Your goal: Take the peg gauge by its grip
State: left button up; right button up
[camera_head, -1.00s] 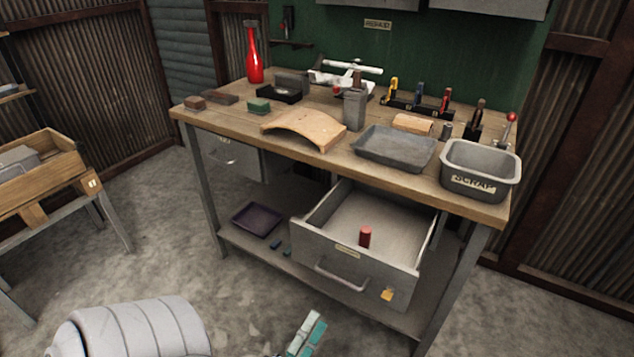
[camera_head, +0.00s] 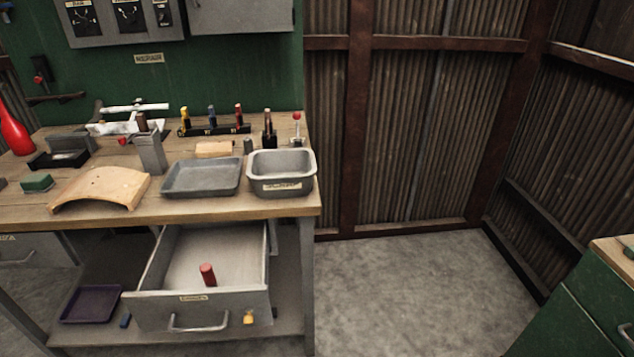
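A short red cylinder (camera_head: 208,274) stands in the open drawer (camera_head: 160,312) under the workbench, near the drawer's front. It may be the grip of the peg gauge, but I cannot tell for sure. A thin upright piece with a red ball top (camera_head: 297,127) stands at the bench's back right, behind the grey scrap bin (camera_head: 282,186). Neither of my grippers is in view.
A grey tray (camera_head: 202,178) and a curved wooden piece (camera_head: 100,188) lie on the bench (camera_head: 200,212). A rack of coloured-handled tools (camera_head: 213,130) stands behind. A green cabinet (camera_head: 575,320) is at the lower right. The floor between is clear.

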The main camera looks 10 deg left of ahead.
aim_at(206, 268)
jog(key=u, duration=1.25)
jog(key=k, duration=0.5)
jog(key=z, duration=1.6)
jog(key=i, duration=1.2)
jog(key=u, duration=1.4)
